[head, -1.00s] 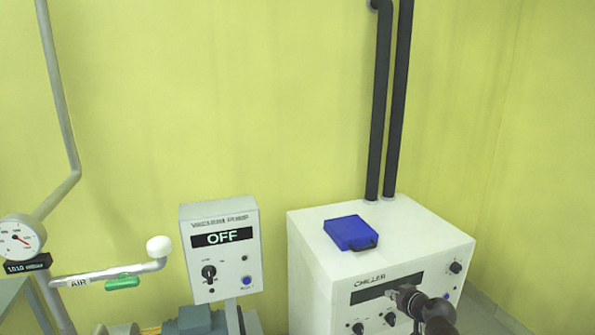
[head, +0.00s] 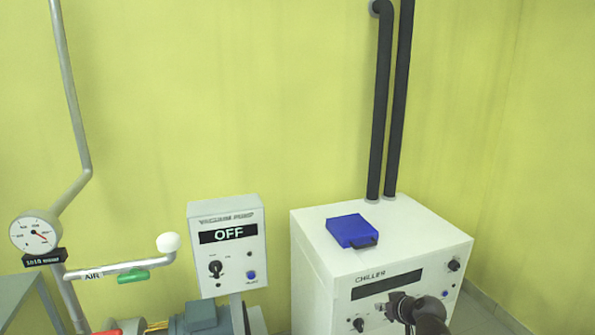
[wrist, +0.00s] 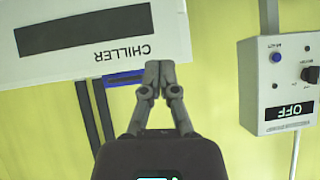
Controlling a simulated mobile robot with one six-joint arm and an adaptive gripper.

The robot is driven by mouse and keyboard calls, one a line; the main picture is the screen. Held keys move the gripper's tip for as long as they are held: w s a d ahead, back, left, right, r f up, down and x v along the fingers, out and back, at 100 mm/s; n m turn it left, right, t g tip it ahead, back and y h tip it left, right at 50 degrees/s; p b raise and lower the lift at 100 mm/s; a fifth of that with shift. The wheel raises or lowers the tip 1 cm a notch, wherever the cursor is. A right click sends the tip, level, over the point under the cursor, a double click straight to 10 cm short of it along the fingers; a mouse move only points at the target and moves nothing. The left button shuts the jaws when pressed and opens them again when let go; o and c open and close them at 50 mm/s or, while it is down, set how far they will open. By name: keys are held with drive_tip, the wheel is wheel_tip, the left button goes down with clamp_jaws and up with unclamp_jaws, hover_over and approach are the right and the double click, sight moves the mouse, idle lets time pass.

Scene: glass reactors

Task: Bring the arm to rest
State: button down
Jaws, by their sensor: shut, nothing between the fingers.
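My gripper (wrist: 158,75) shows in the wrist view with its two grey fingers together and nothing between them. Its fingertips overlap the lower edge of the chiller front in that upside-down picture; I cannot tell the gap. In the head view, a dark part of my arm shows at the bottom, in front of the white chiller (head: 325,265). It hides some of the chiller's lower front. The chiller front also shows in the wrist view (wrist: 170,25), with its label inverted.
A blue box (head: 350,230) lies on the chiller's top. The vacuum pump panel (head: 227,212) reads OFF and stands left of the chiller. Farther left are a pressure gauge (head: 36,231) and an air pipe with a green handle (head: 133,277). Two dark pipes (head: 380,115) rise behind the chiller.

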drive_tip(key=s+a+f+m+g+h+p, duration=0.1)
drive_tip(key=s+a+g+h+p, duration=0.1)
drive_tip(key=s, duration=0.4)
drive_tip(key=s+a+m+g+h+p, duration=0.2)
drive_tip(key=s+a+g+p, duration=0.1)
drive_tip(key=g, duration=0.4)
drive_tip(key=s+a, duration=0.1)
drive_tip(key=s, duration=0.1)
drive_tip(key=shift+s+a+f+m, duration=0.3)
drive_tip(key=shift+s+f, duration=0.05)
idle(0.6)
